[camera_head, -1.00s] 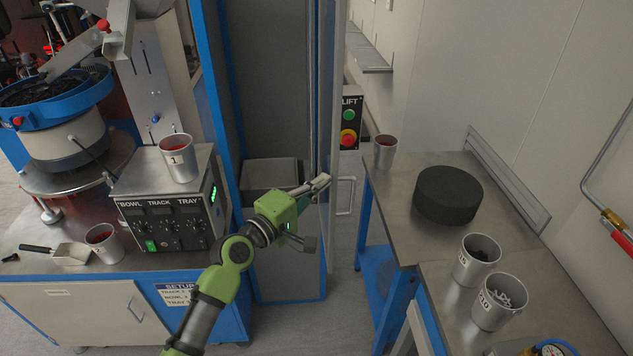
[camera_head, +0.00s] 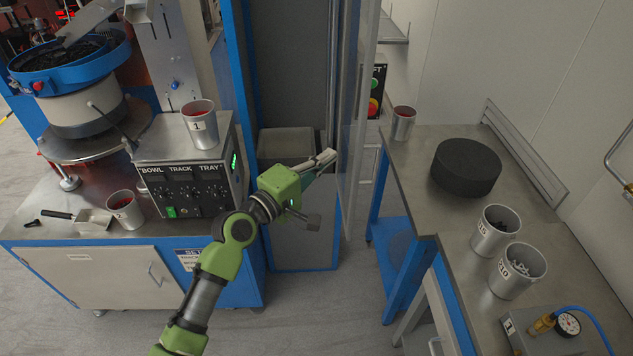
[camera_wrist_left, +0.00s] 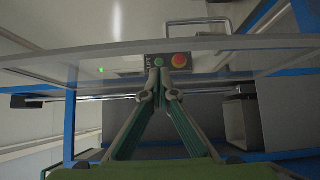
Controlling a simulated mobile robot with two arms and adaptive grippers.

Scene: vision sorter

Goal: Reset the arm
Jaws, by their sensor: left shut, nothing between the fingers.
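My left arm comes in from the bottom of the head view. Its left gripper (camera_head: 326,157) is shut and empty, held in front of the blue-framed lift column. In the left wrist view the two fingers (camera_wrist_left: 161,70) meet at their tips, with nothing between them. A clear panel (camera_wrist_left: 215,46) lies across the view just ahead of the tips. A green and a red button (camera_wrist_left: 180,60) show there. My right gripper is not in view.
The control box (camera_head: 185,165) with a cup (camera_head: 200,127) on top stands left of the arm. The right bench (camera_head: 415,165) carries a black disc (camera_head: 466,168), several cups and a gauge unit (camera_head: 560,335). Open floor (camera_head: 345,300) lies between the benches.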

